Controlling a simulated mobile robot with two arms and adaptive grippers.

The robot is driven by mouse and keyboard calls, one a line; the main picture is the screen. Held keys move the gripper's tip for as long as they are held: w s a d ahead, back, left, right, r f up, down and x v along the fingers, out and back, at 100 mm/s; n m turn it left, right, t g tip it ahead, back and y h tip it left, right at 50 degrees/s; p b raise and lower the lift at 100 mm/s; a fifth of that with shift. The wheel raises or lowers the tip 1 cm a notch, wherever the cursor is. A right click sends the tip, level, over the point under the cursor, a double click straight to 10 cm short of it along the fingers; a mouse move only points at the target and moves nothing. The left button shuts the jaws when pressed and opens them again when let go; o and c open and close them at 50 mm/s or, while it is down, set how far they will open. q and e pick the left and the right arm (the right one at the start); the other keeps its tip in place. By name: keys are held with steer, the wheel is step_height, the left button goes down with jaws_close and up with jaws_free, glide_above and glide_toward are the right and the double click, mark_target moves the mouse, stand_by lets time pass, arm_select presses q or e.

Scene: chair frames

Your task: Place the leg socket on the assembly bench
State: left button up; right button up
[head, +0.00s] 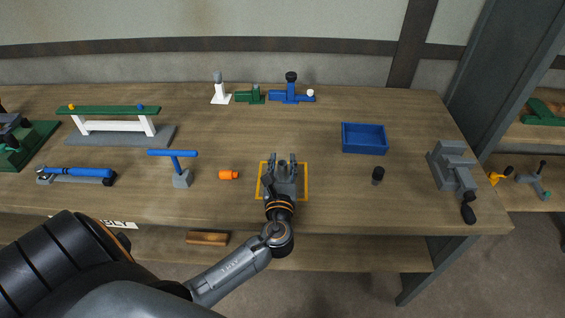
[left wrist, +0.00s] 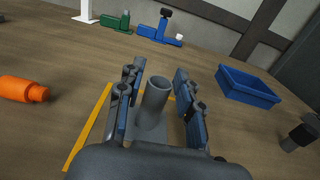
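The leg socket, a grey upright tube (left wrist: 153,103) on a flat grey base, stands on the wooden bench (head: 330,110) inside a yellow square outline (head: 304,197). My left gripper (head: 283,164) is over it, with one finger on each side of the tube in the left wrist view. The fingers are spread, and a gap shows between the tube and the right-hand finger. In the head view the gripper hides most of the socket. My right gripper is not in view.
A blue tray (head: 364,139), a small dark cylinder (head: 377,176) and a grey vise (head: 452,168) are right. Green and blue clamps (head: 291,93) stand at the back.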

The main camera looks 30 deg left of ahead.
arm_select(q)
steer(key=shift+r, duration=0.15)
steer(key=b+v, duration=0.1)
steer(key=v, duration=1)
steer(key=shift+d, duration=0.1)
steer(key=shift+s+d, duration=0.25)
steer(key=shift+s, duration=0.2)
